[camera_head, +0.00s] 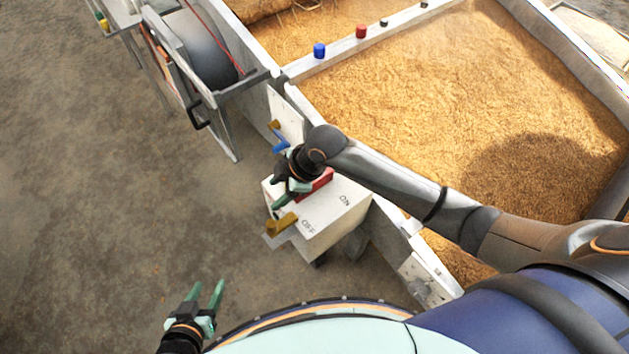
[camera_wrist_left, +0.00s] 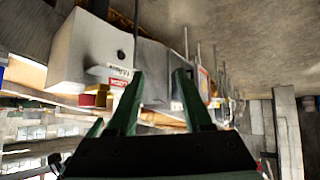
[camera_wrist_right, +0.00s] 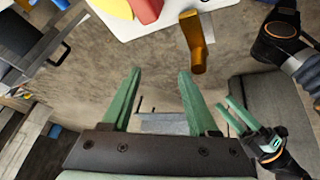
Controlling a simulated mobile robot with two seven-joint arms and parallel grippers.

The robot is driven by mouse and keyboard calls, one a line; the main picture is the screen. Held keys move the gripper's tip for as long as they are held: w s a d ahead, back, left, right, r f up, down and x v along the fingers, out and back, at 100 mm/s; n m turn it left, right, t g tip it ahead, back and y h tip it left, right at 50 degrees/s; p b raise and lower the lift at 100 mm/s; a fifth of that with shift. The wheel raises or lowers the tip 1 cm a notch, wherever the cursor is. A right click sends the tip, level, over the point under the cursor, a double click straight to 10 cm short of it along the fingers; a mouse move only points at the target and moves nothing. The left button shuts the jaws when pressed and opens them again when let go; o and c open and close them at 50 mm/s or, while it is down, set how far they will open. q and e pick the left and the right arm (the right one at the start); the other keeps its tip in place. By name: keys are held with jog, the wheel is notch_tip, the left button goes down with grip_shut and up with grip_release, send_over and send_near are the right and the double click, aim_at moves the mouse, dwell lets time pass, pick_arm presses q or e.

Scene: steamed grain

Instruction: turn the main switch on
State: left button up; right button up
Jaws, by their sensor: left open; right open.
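The white switch box (camera_head: 335,215) is marked ON and OFF on its top. A brass lever (camera_head: 280,225) sticks out on the OFF side. A red part (camera_head: 320,182) sits on the box, partly hidden by my right arm. My right gripper (camera_head: 288,195) is open and empty above the box's left edge, close to the lever. In the right wrist view the brass lever (camera_wrist_right: 196,42) lies beyond the fingertips, apart from them. My left gripper (camera_head: 207,290) is open and empty over the floor, below left of the box. The left wrist view shows a white box (camera_wrist_left: 85,50).
A grain bin (camera_head: 420,110) lies behind and right of the box, with blue (camera_head: 319,50) and red (camera_head: 361,31) knobs on its rim. A drum on a metal frame (camera_head: 205,50) stands at the upper left. The floor (camera_head: 100,200) at left is clear.

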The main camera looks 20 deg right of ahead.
jog(key=w+d+n, duration=0.1)
jog(key=d+r+n+h+b, duration=0.1)
jog(key=w+d+r+n+g+h, duration=0.1)
jog(key=shift+w+d+b, duration=0.2)
jog(key=shift+w+b, duration=0.1)
jog(key=w+d+r+n+g+h+b, duration=0.1)
jog(key=d+r+n+g+h+b, duration=0.15)
jog(key=d+r, duration=0.3)
jog(key=shift+n+t+h, duration=0.25)
jog(key=shift+t, duration=0.2)
jog(key=f, duration=0.8)
jog(key=f+b, duration=0.1)
jog(key=f, duration=0.2)
jog(key=shift+w+d+f, duration=0.15)
jog(key=shift+d+f, duration=0.25)
jog(key=shift+f, duration=0.55)
pick_arm(q)
jog(key=f, duration=0.1)
jog(key=d+f, duration=0.1)
jog(key=f, duration=0.2)
jog(key=shift+w+d+f, duration=0.2)
jog(key=shift+w+d, duration=0.1)
jog(key=shift+w, duration=0.1)
pick_arm(e)
jog(key=shift+f, duration=0.1)
jog(key=shift+c, duration=0.2)
grip_shut()
pick_arm(q)
jog(key=shift+f, duration=0.1)
